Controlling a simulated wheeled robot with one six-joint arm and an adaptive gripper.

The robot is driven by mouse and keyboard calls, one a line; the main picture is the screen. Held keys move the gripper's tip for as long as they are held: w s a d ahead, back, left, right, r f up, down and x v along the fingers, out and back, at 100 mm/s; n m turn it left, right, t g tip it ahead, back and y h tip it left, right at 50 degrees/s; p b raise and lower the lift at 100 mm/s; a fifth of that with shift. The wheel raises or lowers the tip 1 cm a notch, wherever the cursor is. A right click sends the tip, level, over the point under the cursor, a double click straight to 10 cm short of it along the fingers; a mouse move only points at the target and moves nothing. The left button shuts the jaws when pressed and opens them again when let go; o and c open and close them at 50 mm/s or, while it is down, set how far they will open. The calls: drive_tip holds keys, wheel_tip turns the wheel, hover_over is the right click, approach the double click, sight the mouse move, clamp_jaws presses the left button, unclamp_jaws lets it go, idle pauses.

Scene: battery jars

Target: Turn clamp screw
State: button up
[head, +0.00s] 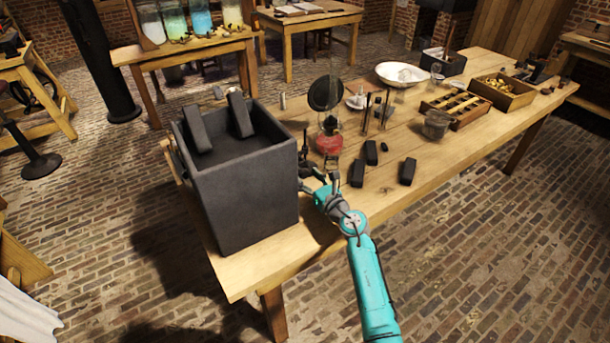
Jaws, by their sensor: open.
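A large dark grey open-topped jar (245,195) stands at the near left end of the wooden table (375,208). Two dark plates stick up tilted from its top, a left plate (197,130) and a right plate (240,115). I cannot make out the clamp screw for certain; a small grey metal piece (218,92) shows behind the jar's far rim. My gripper (308,174) is open, just right of the jar's right wall, low near the tabletop. Its fingers are small and dark here, and I cannot tell whether they touch the jar.
A red-based lamp (329,140) stands close behind my gripper. Several black blocks lie to the right, one here (407,172). A bowl (402,75), a slotted wooden rack (456,108) and a wooden box (502,92) stand farther along. The table's front right edge is clear.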

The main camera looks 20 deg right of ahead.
drive_tip(key=shift+x, duration=0.9)
clamp_jaws()
